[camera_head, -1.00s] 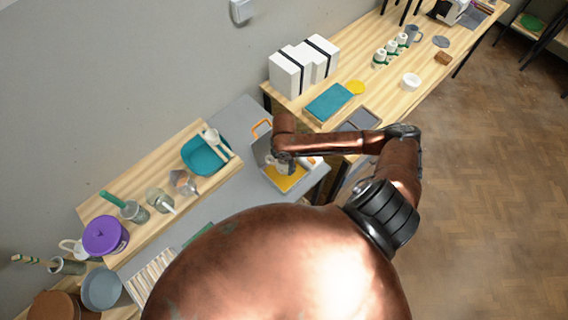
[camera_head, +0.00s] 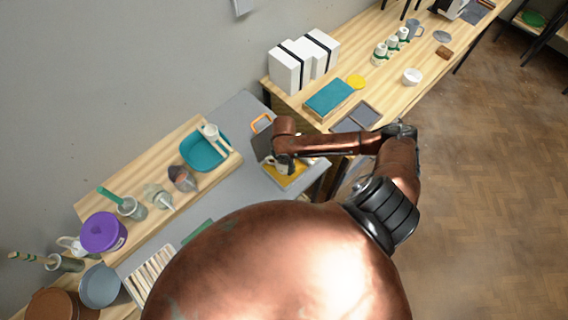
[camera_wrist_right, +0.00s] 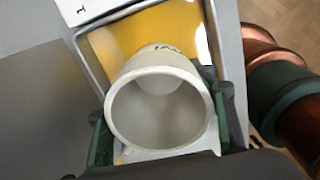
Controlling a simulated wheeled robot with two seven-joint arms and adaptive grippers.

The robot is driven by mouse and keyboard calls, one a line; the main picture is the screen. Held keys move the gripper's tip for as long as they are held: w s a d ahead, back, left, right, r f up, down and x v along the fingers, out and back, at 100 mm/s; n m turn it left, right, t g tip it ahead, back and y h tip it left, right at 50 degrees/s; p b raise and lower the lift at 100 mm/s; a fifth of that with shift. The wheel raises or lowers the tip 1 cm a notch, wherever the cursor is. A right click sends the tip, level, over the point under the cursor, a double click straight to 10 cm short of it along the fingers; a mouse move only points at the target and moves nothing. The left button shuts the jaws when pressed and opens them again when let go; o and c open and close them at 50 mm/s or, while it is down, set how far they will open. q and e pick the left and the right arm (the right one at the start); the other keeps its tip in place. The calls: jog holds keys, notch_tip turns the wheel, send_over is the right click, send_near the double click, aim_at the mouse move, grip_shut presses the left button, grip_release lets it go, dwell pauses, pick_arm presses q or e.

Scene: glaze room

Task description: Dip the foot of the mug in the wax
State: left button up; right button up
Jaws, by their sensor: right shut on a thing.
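The cream mug (camera_wrist_right: 118,118) is in my right gripper (camera_wrist_right: 160,125), its open mouth facing the right wrist camera and a green-padded finger on each side. Small dark lettering shows on its far side. The yellow wax (camera_wrist_right: 115,38) lies in a grey-rimmed square pan (camera_wrist_right: 88,67) beyond and beneath the mug. I cannot tell whether the foot touches the wax. In the head view my right gripper (camera_head: 283,163) is over the pan of wax (camera_head: 291,182), with its arm hiding part of it. My left gripper is not in view.
A wooden board left of the pan carries a teal basin (camera_head: 205,154), a purple tub (camera_head: 103,233) and brushes in jars. Another wooden table at the right holds white boxes (camera_head: 286,70), a teal block (camera_head: 330,97) and a white bowl (camera_head: 412,76). An orange handle (camera_head: 261,122) stands behind the pan.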

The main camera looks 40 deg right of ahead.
jog(key=shift+f+b, duration=0.35)
jog(key=shift+f, duration=0.55)
dwell(0.6)
jog(key=shift+r, duration=0.1)
dwell(1.0)
jog(key=shift+r+p, duration=1.45)
jog(key=shift+p, duration=0.65)
notch_tip(320, 180, up, 7)
jog(key=p, duration=0.8)
jog(key=shift+w+a, duration=0.1)
